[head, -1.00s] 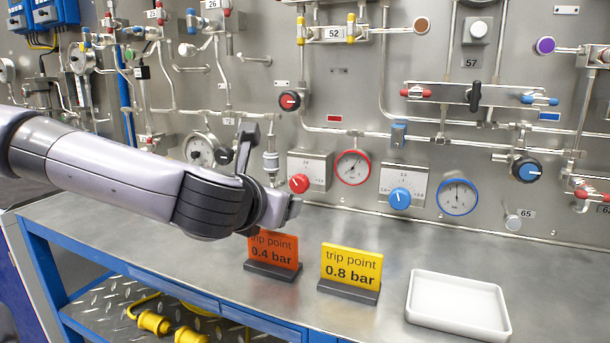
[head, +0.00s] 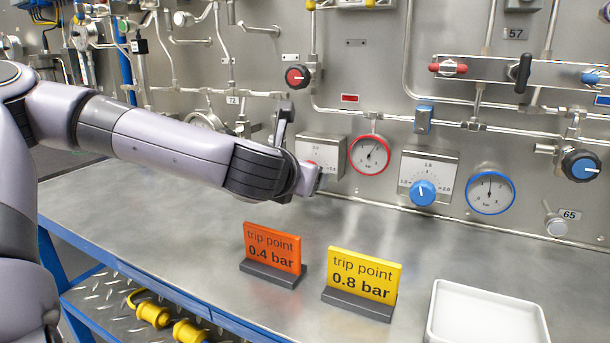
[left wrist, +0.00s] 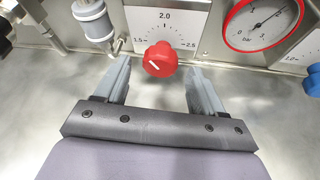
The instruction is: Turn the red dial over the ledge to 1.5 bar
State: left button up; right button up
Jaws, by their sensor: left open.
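The red dial (left wrist: 161,59) sits on a white scale plate (left wrist: 180,22) marked 1.5, 2.0 and 2.5. The white mark on its face slants toward the upper left. My left gripper (left wrist: 157,74) is open, with one finger on each side of the dial in the left wrist view; I cannot tell whether either touches it. In the head view my left gripper (head: 312,182) hides most of the dial, and part of its plate (head: 322,149) shows. The red-rimmed gauge (head: 370,154) is right of the plate. My right gripper is not in view.
A blue dial (head: 422,192) and a blue-rimmed gauge (head: 491,191) are to the right. Another red knob (head: 297,76) is higher up. An orange sign (head: 272,246), a yellow sign (head: 363,274) and a white tray (head: 437,315) stand on the metal ledge (head: 180,230).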

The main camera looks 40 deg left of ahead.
pick_arm(q)
jog(key=shift+x, duration=0.95)
jog(key=c, duration=1.1)
jog(key=shift+o, duration=0.2)
